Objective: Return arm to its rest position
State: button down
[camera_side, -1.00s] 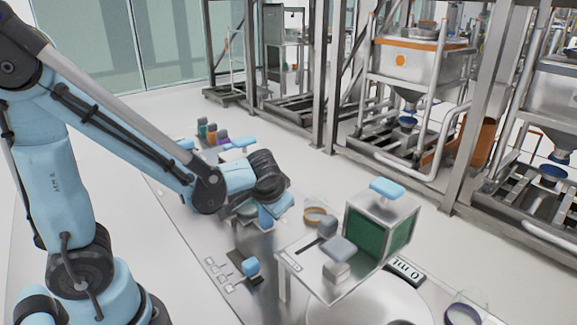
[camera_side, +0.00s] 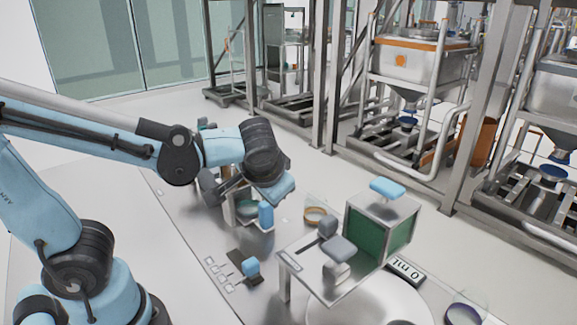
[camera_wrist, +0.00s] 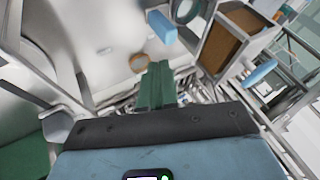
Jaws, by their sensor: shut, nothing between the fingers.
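My gripper (camera_wrist: 157,85) shows in the wrist view as green fingers held together, with nothing seen between them. Its dark and light blue body fills the lower part of that view. In the side view my arm reaches in from the left, and its wrist is over the grey bench (camera_side: 185,207). The fingertips are hard to make out there, close to a small metal stand with a blue handle (camera_side: 266,216). I cannot tell from this view whether they touch the stand.
A metal box with green sides (camera_side: 376,238) and a blue-handled lid stands to the right. A small blue-topped item (camera_side: 251,267) is in front. Large steel hoppers (camera_side: 420,65) stand behind.

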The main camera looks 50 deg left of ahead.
jog(key=t+h, duration=0.1)
jog(key=h, duration=0.1)
jog(key=s+d+h, duration=0.1)
jog(key=h, duration=0.1)
jog(key=s+m+t+h, duration=0.1)
jog(key=shift+s+d+f+t+h, duration=0.2)
jog(key=shift+d+f+t+h, duration=0.1)
jog(key=shift+d+f+h, duration=0.1)
